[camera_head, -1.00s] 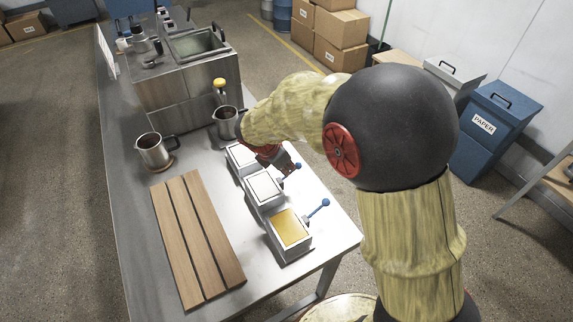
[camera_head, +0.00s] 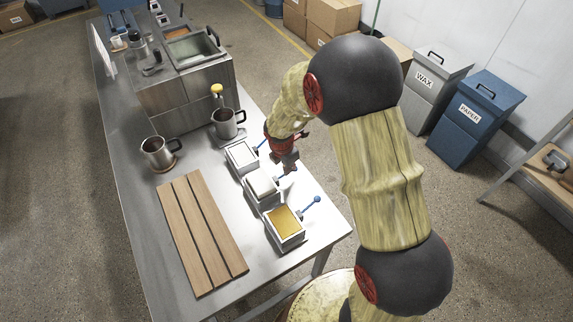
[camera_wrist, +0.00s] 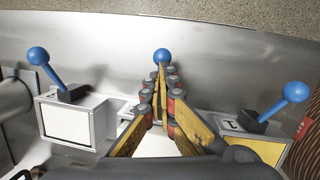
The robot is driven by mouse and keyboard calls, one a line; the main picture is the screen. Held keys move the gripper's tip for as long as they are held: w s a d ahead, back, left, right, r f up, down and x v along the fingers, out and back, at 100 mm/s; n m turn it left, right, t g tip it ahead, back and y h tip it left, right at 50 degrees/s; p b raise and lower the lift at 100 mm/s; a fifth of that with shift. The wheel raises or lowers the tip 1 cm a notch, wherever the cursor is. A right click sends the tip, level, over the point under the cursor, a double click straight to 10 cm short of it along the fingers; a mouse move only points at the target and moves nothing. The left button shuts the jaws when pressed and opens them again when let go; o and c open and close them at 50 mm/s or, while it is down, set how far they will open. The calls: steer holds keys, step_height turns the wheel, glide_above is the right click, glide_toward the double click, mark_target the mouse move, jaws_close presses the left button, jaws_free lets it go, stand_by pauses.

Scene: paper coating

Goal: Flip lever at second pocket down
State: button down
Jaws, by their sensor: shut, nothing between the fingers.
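Three box-like pockets stand in a row on the metal table (camera_head: 150,237). The near pocket (camera_head: 285,224) has an amber top; the middle pocket (camera_head: 262,187) and far pocket (camera_head: 241,156) have white tops. Each has a blue-knobbed lever on its right side. The near lever (camera_head: 317,199) slants up and outward. In the wrist view, the middle lever's knob (camera_wrist: 161,55) lies just beyond my gripper's fingertips (camera_wrist: 163,72); its shaft is hidden by the fingers. My gripper (camera_head: 287,169) is shut and empty, pointing down at the middle lever. I cannot tell whether it touches the lever.
A slatted wooden board (camera_head: 203,235) lies left of the pockets. Two metal pitchers (camera_head: 157,153) (camera_head: 226,123) stand behind, near a metal tank unit (camera_head: 185,95). WAX and PAPER bins stand right, off the table. In the wrist view, the neighbouring levers flank my gripper.

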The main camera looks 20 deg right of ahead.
steer(key=shift+d+f, duration=0.1)
steer(key=shift+f, duration=0.05)
steer(key=shift+s+a+r, duration=0.15)
steer(key=shift+a+r, duration=0.1)
steer(key=shift+a, duration=0.55)
steer(key=shift+p, duration=0.3)
steer(key=shift+a+r, duration=0.2)
steer(key=p+v, duration=0.4)
steer(key=v, duration=0.8)
steer(key=shift+s+a+r, duration=0.2)
steer(key=shift+s+a, duration=0.2)
steer(key=shift+a, duration=0.05)
